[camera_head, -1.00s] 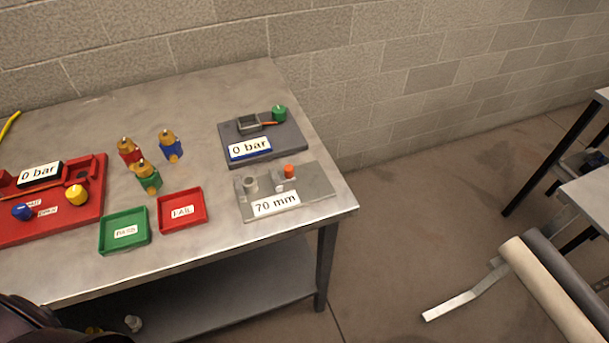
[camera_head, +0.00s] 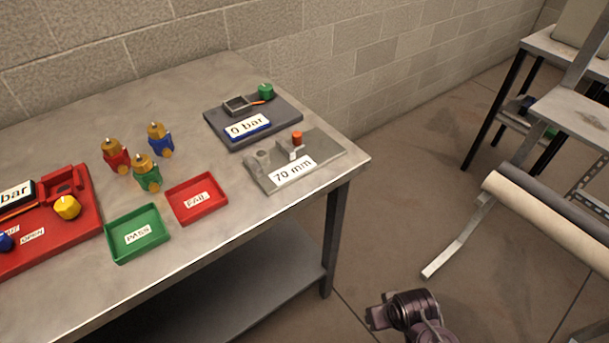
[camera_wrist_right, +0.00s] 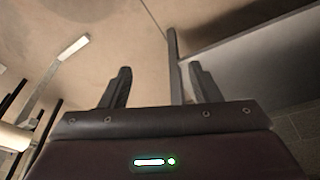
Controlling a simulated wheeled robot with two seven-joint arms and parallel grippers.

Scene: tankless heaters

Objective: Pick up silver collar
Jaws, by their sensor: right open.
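A small silver cylinder (camera_head: 263,158), which looks like the silver collar, stands at the left end of the grey fixture (camera_head: 325,150) labelled "70 mm", near the table's right edge. My right gripper (camera_head: 374,312) is low in the head view, over the floor to the right of the table and well apart from the cylinder. In the right wrist view its two fingers (camera_wrist_right: 162,82) are spread with nothing between them. The cylinder is not recognisable in the wrist view. My left gripper is not in view.
The table (camera_head: 235,237) also holds a green PASS tray (camera_head: 161,242), a red FAIL tray (camera_head: 224,205), several brass-topped valves (camera_head: 146,178), a dark gauge plate (camera_head: 285,112) and a red fixture (camera_head: 85,225).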

